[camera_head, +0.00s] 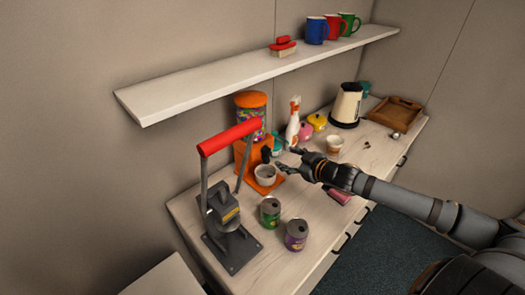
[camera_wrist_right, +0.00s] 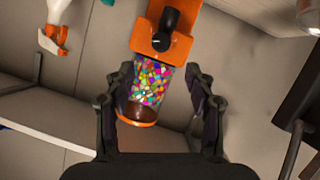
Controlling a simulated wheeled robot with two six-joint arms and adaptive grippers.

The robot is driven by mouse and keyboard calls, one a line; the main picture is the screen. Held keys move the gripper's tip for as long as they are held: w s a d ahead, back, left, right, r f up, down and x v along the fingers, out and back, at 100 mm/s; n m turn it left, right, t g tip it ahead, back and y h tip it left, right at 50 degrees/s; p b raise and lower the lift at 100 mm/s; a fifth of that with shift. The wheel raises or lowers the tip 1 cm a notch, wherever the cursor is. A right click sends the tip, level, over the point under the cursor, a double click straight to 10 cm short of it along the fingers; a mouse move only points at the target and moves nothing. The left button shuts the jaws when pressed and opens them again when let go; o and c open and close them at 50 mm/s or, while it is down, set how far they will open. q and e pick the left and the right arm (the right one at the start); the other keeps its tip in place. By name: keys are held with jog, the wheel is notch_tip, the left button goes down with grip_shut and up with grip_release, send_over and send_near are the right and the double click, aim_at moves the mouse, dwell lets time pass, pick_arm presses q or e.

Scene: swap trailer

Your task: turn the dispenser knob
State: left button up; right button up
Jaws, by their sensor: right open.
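The candy dispenser (camera_head: 250,116) stands against the back wall on the counter, with an orange body and a clear container of coloured candies. Its black knob (camera_head: 266,154) is on the front; in the right wrist view the knob (camera_wrist_right: 171,24) shows above the candy container (camera_wrist_right: 155,84). A light cup (camera_head: 265,173) stands at the dispenser's base. My right gripper (camera_head: 284,158) is open and empty, just right of the knob in the head view and apart from it. In the wrist view its fingers (camera_wrist_right: 160,80) appear either side of the nearer-looking container. My left gripper is out of view.
A can press with a red handle (camera_head: 229,136) stands left, near two cans (camera_head: 270,212). A spray bottle (camera_head: 293,122), a kettle (camera_head: 346,104), a white cup (camera_head: 334,144) and a wooden tray (camera_head: 396,112) stand right. A shelf (camera_head: 240,77) with mugs overhangs the counter.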

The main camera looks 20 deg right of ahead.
aim_at(269, 152)
jog(key=b+x, duration=0.4)
jog(key=x, duration=0.5)
jog(key=shift+w+a, duration=0.2)
jog(key=shift+w, duration=0.05)
jog(key=shift+w+a+f, duration=0.1)
jog(key=shift+w+f, duration=0.2)
jog(key=shift+w, duration=0.05)
jog(key=shift+s, duration=0.1)
jog(key=shift+c, duration=0.4)
jog(key=c, duration=1.1)
jog(key=shift+o, duration=0.2)
